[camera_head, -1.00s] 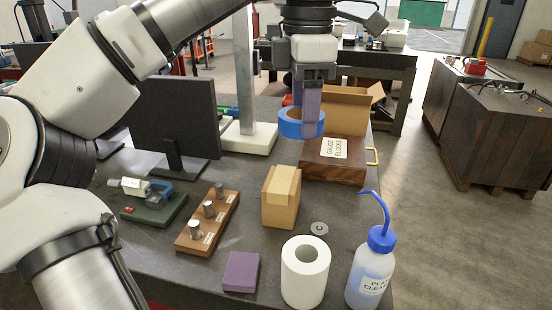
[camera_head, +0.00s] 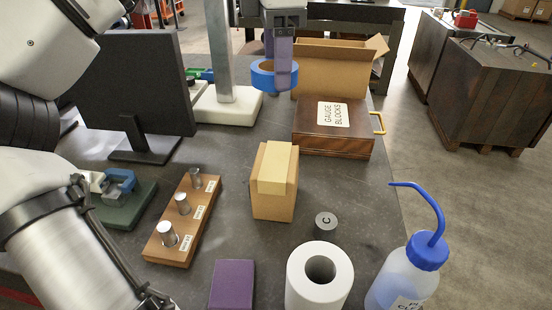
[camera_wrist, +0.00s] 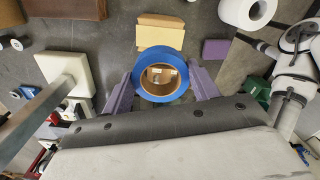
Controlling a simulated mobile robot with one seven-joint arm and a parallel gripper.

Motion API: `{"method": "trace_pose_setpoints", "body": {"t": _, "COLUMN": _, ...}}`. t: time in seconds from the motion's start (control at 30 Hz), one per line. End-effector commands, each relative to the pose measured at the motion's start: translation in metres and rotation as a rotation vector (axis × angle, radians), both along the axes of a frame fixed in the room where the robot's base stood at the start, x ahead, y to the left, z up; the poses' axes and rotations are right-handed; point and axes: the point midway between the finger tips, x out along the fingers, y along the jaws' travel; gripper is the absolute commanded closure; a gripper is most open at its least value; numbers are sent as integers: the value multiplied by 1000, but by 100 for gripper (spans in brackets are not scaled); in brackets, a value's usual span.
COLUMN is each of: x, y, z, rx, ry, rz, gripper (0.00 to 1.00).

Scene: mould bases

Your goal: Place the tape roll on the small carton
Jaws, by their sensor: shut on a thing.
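The blue tape roll (camera_head: 261,77) hangs in the air, held between the purple fingers of my gripper (camera_head: 280,80). In the wrist view the roll (camera_wrist: 160,50) sits between both fingertips (camera_wrist: 160,80), its round opening facing the camera. The small carton (camera_head: 272,201) stands upright and closed on the dark bench, with a paler tape strip over its top. The carton (camera_wrist: 162,37) also shows just beyond the roll in the wrist view. The roll is above the bench and apart from the carton, farther back in the head view.
A wooden gauge-block case (camera_head: 310,132) and an open cardboard box (camera_head: 325,70) stand behind the carton. A white paper roll (camera_head: 303,280), a weight (camera_head: 326,222), a wash bottle (camera_head: 405,275), a purple block (camera_head: 232,285) and a wooden peg rack (camera_head: 165,245) surround it. A monitor (camera_head: 130,85) stands left.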

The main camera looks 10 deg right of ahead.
Motion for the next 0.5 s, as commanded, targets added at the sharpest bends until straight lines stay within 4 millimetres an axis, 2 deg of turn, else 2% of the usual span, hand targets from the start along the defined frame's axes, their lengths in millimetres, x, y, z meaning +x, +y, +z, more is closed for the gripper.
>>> {"method": "trace_pose_setpoints", "body": {"t": 0.03, "x": 0, "y": 0, "z": -18, "rx": 0, "ry": 0, "rz": 0, "gripper": 63}}
{"method": "trace_pose_setpoints", "body": {"t": 0.07, "x": 0, "y": 0, "z": -21, "rx": -1, "ry": 3, "rz": -3, "gripper": 63}}
{"method": "trace_pose_setpoints", "body": {"t": 0.3, "x": 0, "y": 1, "z": -75, "rx": 1, "ry": 3, "rz": -1, "gripper": 63}}
{"method": "trace_pose_setpoints", "body": {"t": 0.4, "x": 0, "y": 0, "z": -93, "rx": 1, "ry": 2, "rz": -1, "gripper": 63}}
{"method": "trace_pose_setpoints", "body": {"t": 0.5, "x": 0, "y": 0, "z": -103, "rx": 0, "ry": 0, "rz": -1, "gripper": 63}}
